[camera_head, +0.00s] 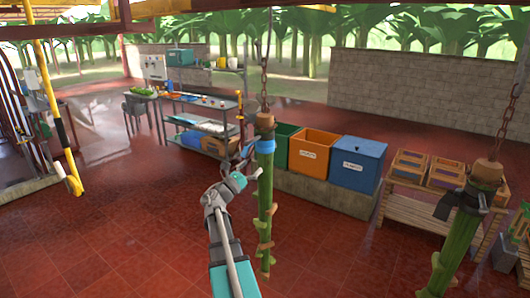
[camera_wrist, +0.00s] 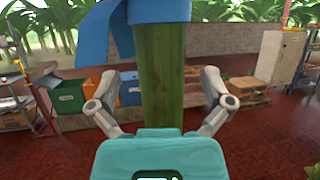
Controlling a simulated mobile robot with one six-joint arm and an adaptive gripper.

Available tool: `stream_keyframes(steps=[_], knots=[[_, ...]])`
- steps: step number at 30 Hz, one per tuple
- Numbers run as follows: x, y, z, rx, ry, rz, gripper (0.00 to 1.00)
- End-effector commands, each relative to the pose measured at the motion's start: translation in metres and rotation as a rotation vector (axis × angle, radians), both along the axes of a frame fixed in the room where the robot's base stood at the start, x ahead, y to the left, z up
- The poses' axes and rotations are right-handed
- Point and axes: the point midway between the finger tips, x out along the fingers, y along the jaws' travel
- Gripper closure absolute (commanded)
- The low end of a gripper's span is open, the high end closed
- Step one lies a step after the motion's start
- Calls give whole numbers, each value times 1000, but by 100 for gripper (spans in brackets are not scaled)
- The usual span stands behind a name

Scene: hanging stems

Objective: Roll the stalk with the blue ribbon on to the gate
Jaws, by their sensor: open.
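The green stalk (camera_head: 265,200) with the blue ribbon (camera_head: 265,146) hangs upright on a chain near the middle of the head view. My gripper (camera_head: 253,174) is at the stalk just below the ribbon. In the wrist view the stalk (camera_wrist: 160,55) stands between my two spread fingers, with the blue ribbon (camera_wrist: 125,25) above them. The gripper (camera_wrist: 160,77) is open around the stalk, with gaps at both sides. I cannot make out the gate for certain.
A second green stalk (camera_head: 455,245) with a black ribbon (camera_head: 443,207) hangs at the right. Behind stand an orange bin (camera_head: 312,157), a blue bin (camera_head: 357,168) and a wooden rack (camera_head: 415,205). A yellow bar (camera_head: 62,125) hangs at the left. The red floor between is clear.

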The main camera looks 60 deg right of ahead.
Motion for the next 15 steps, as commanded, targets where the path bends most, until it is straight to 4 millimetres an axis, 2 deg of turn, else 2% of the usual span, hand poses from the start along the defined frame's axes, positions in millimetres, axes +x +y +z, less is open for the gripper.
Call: stream_keyframes(steps=[6,15], knots=[[-6,-32,16,0,0,-2,0],[-12,-59,26,1,-1,-1,0]])
